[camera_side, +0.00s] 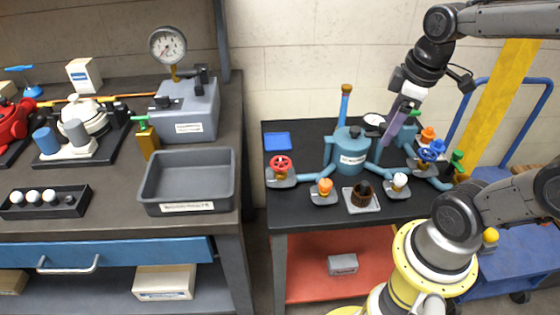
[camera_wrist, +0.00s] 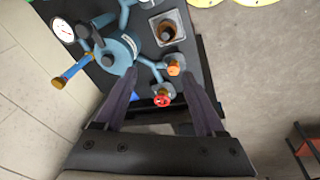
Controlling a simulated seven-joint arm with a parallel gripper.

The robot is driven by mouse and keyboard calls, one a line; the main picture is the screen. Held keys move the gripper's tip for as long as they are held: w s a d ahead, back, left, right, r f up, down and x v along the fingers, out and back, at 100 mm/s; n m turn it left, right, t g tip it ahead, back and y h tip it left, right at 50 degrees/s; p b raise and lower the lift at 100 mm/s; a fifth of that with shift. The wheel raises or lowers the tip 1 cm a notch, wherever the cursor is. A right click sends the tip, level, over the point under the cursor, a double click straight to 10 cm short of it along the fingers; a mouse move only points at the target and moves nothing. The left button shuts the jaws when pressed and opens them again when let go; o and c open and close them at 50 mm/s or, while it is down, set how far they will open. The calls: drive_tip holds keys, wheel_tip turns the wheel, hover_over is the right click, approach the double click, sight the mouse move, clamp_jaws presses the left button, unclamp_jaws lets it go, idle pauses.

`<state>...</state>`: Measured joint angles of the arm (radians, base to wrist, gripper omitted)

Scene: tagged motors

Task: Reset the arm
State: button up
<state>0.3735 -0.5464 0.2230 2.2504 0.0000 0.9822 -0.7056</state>
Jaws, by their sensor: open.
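My gripper (camera_wrist: 158,105) is open in the wrist view, with its two dark purple fingers spread apart and nothing between their tips. Beyond and below the fingers lie an orange-topped valve and a red-wheeled valve (camera_wrist: 162,99). In the side view my gripper (camera_side: 401,122) points down over the black table (camera_side: 290,211), near the blue motor or pump body (camera_side: 352,146) with a white label. From this side I cannot tell how high the fingertips are above the parts.
The table holds a red valve (camera_side: 281,166), an orange valve (camera_side: 324,187), a brown cup on a plate (camera_side: 362,196) and a white-topped valve (camera_side: 398,182). A gauge machine (camera_side: 187,110) and an empty grey tray (camera_side: 186,178) stand on the left bench. A blue cart (camera_side: 530,255) is at right.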

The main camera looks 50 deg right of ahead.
drive_tip(key=s+a+r+m+t+y, duration=0.1)
drive_tip(key=s+a+m+t, duration=0.1)
drive_tip(key=a, duration=0.5)
drive_tip(key=shift+s+a+r+m+t, duration=0.25)
drive_tip(key=shift+s+r+m+t, duration=0.25)
drive_tip(key=shift+m, duration=0.4)
drive_tip(key=shift+w, duration=0.15)
idle(1.1)
